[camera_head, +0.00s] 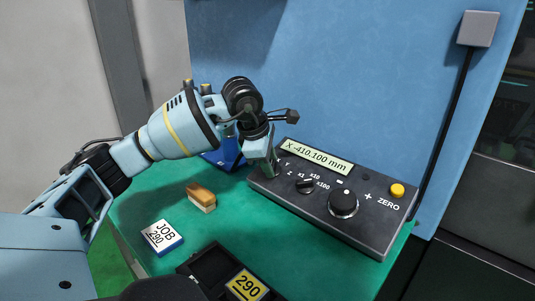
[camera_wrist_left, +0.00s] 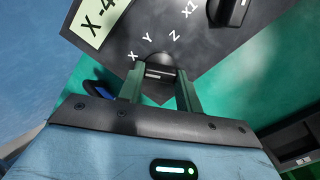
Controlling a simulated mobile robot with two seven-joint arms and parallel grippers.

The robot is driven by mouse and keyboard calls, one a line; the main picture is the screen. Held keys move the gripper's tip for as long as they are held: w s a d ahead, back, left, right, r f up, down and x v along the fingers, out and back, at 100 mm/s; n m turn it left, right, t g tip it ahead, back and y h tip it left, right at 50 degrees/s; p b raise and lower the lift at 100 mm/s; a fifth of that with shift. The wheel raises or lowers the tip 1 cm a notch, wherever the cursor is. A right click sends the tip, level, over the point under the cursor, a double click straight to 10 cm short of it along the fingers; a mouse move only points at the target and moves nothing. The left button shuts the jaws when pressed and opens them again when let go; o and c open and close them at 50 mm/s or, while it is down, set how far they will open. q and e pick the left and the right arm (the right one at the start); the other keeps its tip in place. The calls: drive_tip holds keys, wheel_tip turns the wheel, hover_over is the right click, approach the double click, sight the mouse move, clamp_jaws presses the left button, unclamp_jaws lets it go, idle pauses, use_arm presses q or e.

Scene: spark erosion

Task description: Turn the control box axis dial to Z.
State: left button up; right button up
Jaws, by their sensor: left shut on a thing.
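The control box (camera_head: 330,205) is a dark slab on the green table, with a display reading "X -410.100 mm" (camera_head: 316,157). Its axis dial (camera_wrist_left: 158,73) is a black knob in the left wrist view, with the letters X, Y and Z around its edge. My left gripper (camera_wrist_left: 160,80) is shut on this dial, one green finger on each side. In the head view the left gripper (camera_head: 268,168) covers the dial at the box's left end. Where the dial's pointer stands cannot be told. My right gripper is not in view.
The box also carries a smaller step dial (camera_head: 305,185), a large round knob (camera_head: 343,204) and a yellow ZERO button (camera_head: 397,191). A blue panel (camera_head: 340,70) stands behind.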

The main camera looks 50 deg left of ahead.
use_arm(q)
drive_tip(key=m+p, duration=0.1)
drive_tip(key=m, duration=0.1)
drive_tip(key=m+p, duration=0.1)
drive_tip(key=shift+r+m, duration=0.2)
drive_tip(key=shift+m, duration=0.2)
drive_tip(key=m+p, duration=0.2)
drive_tip(key=m, duration=0.3)
drive_tip(key=shift+w, duration=0.1)
drive_tip(key=m+p, duration=0.1)
drive_tip(key=m, duration=0.4)
drive_tip(key=m+p, duration=0.1)
drive_tip(key=m, duration=0.4)
drive_tip(key=shift+f+m+g, duration=0.1)
drive_tip(key=shift+m+g, duration=0.2)
drive_tip(key=o, duration=1)
drive_tip(key=shift+v, duration=3.9)
